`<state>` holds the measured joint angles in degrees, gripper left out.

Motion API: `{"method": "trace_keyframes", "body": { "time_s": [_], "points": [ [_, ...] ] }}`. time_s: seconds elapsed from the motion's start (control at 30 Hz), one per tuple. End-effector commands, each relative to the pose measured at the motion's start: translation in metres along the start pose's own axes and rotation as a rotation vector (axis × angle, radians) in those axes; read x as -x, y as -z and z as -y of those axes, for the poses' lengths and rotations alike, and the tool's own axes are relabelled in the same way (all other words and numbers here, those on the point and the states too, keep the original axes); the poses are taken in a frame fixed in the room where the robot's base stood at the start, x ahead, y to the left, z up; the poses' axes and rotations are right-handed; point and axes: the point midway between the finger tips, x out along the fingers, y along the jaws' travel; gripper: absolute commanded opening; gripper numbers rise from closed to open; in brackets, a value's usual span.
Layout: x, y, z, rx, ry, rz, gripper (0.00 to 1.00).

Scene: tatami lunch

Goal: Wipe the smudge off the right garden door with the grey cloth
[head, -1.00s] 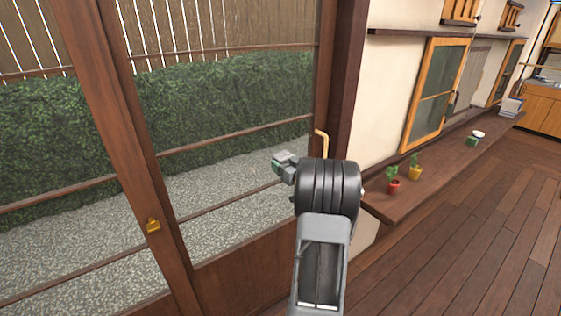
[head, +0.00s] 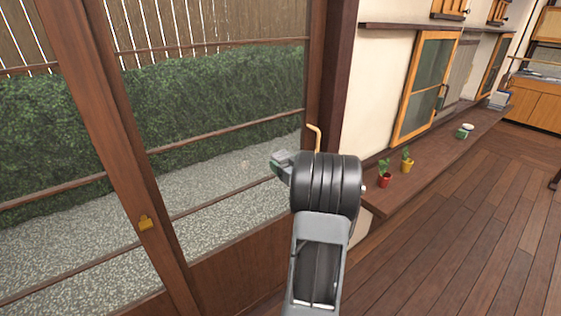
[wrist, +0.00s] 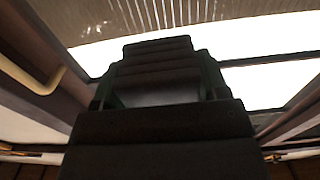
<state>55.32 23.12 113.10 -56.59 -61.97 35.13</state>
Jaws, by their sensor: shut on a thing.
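The right garden door (head: 222,133), wood-framed with large panes, fills the middle of the head view, with hedge and gravel behind it. My gripper (head: 279,164) is near its right side, shut on the grey cloth (head: 285,155), of which only a small folded part shows. I cannot tell whether the cloth touches the pane. I cannot clearly make out a smudge; my arm hides part of the lower right of the door.
A yellow bent handle (head: 315,137) stands just above my wrist, close to the arm. A brass catch (head: 145,222) is on the upright at left. A ledge (head: 430,152) at right holds potted plants (head: 384,175).

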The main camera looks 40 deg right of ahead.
Motion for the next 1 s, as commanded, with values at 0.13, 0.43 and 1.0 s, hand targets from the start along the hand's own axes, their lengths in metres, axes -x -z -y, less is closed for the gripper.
{"method": "trace_keyframes", "body": {
  "time_s": [0.13, 0.43, 1.0],
  "points": [
    [0.005, 0.001, 0.000, 0.001, 0.000, -0.001, 0.49],
    [0.004, 0.000, 0.000, 0.001, 0.000, -0.001, 0.49],
    [-0.018, -0.034, 0.102, 0.001, 0.088, -0.002, 0.49]
  ]
}}
